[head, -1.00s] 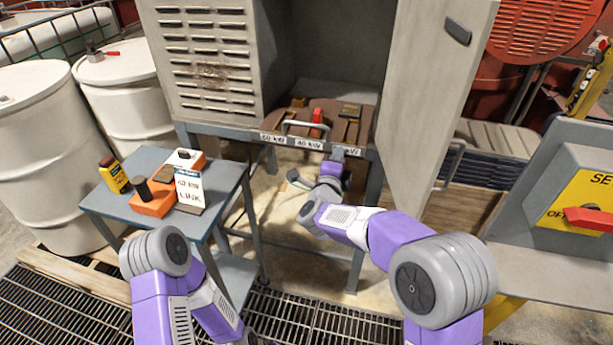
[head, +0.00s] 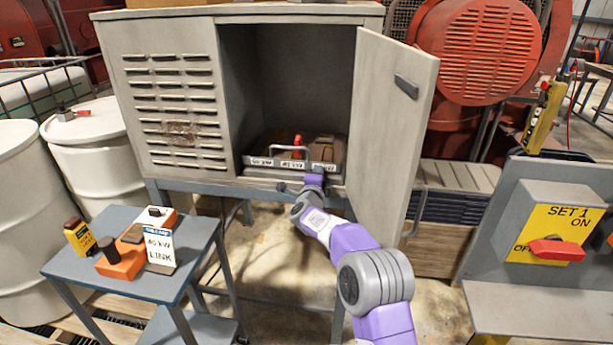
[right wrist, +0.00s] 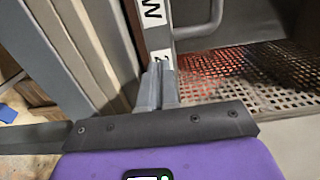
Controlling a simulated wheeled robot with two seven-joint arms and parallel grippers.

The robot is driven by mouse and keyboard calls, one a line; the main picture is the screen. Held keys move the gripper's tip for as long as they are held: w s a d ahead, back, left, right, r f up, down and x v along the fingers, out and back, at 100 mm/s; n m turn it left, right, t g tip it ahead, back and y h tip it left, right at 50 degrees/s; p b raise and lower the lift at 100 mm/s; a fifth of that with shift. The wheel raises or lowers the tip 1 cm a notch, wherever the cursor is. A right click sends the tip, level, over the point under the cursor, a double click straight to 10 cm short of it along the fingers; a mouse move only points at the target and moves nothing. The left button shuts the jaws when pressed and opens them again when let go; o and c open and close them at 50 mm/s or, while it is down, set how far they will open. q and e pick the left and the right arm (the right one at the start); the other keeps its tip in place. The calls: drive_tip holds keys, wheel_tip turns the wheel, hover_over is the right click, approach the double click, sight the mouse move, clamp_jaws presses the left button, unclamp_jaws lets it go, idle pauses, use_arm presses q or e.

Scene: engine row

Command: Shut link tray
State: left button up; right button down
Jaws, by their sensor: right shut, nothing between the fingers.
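The link tray (head: 252,161) sits low in the opening of the grey cabinet, with a bar handle and white kW labels along its front. A red piece and brownish blocks stand on it. Its front is close to the cabinet's front edge; I cannot tell whether it is fully in. My right gripper (head: 314,181) is at the right part of the tray front. In the right wrist view, the right gripper (right wrist: 158,86) is shut and empty, its fingertips at the tray front (right wrist: 158,38) beside a label. Contact is unclear. My left gripper is out of view.
The cabinet door (head: 392,125) stands open to the right of my right arm. A small blue-grey table (head: 150,286) at the left holds a 45 kW link card (head: 159,250), an orange block and a yellow bottle. A switch panel (head: 545,228) stands at the right.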

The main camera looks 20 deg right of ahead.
drive_tip(key=shift+d+r, duration=0.2)
drive_tip(key=shift+r, duration=0.15)
